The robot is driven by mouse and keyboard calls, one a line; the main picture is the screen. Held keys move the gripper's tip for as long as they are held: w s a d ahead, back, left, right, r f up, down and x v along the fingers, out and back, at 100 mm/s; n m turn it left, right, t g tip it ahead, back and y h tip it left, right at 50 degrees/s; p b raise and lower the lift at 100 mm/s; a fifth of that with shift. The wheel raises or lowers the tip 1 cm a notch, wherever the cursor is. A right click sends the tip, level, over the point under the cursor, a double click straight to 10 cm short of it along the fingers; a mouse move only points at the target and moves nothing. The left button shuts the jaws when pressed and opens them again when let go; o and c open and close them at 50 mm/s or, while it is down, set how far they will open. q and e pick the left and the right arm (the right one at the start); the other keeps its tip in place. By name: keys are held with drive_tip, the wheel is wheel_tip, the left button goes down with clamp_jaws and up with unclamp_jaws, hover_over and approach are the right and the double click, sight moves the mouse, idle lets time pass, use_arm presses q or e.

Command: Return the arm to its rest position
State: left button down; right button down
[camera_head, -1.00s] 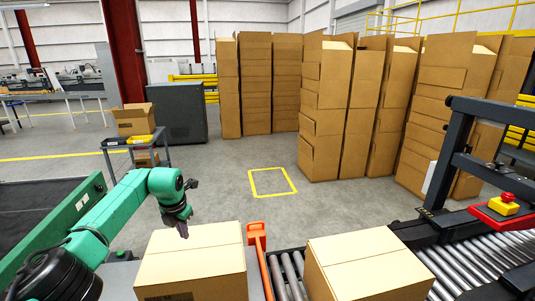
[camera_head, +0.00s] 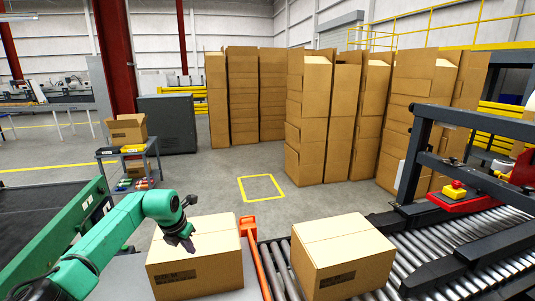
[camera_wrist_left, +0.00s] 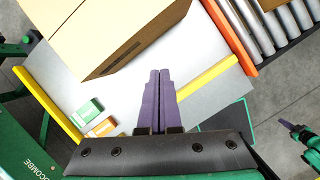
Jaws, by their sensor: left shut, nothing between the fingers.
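My left gripper (camera_head: 187,243), on a green arm from the left, is over the far left part of the top of a closed carton (camera_head: 200,275). In the left wrist view its purple fingers (camera_wrist_left: 159,78) are shut with nothing between them. That view shows a carton (camera_wrist_left: 115,30) beyond the fingertips; whether they touch it I cannot tell. At its right edge is a green arm part with a dark end (camera_wrist_left: 300,133), perhaps my right arm; its jaw state is unclear.
A second carton (camera_head: 342,265) stands on the roller conveyor (camera_head: 410,240) to the right, past an orange bar (camera_head: 262,262). A small cart (camera_head: 148,152) and a dark conveyor belt (camera_head: 40,222) are at the left. Open floor with a yellow square (camera_head: 262,188) lies ahead, before tall carton stacks (camera_head: 325,110).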

use_arm(q)
drive_tip(key=d+t+h, duration=0.3)
drive_tip(key=d+h, duration=0.3)
drive_tip(key=d, duration=1.1)
drive_tip(key=s+d+r+n+t+h, duration=0.2)
drive_tip(key=d+r+n+t+h, duration=0.25)
drive_tip(key=d+r, duration=0.35)
drive_tip(key=s+a+r+n+t+y, duration=0.15)
drive_tip(key=a+n+t+y, duration=0.7)
drive_tip(key=n, duration=0.85)
drive_tip(key=s+a+f+n+g+y, duration=0.4)
drive_tip(key=s+a+f+n+g, duration=0.5)
drive_tip(key=a+f+n, duration=0.4)
drive_tip(key=s+a+f+n+g+h, duration=0.15)
drive_tip(key=s+f+g, duration=0.3)
drive_tip(key=s, duration=0.65)
drive_tip(key=s+a+f+n+g, duration=0.1)
drive_tip(key=s+f+n+g, duration=0.3)
drive_tip(key=s, duration=0.7)
wheel_tip(320, 180, down, 23)
drive_tip(key=s+m, duration=0.1)
drive_tip(key=m, duration=0.2)
drive_tip(key=s+a+f+g, duration=0.1)
drive_tip(key=s+a+f, duration=0.2)
drive_tip(key=s+f, duration=1.1)
drive_tip(key=shift+s+f, duration=0.15)
drive_tip(key=shift+s, duration=0.9)
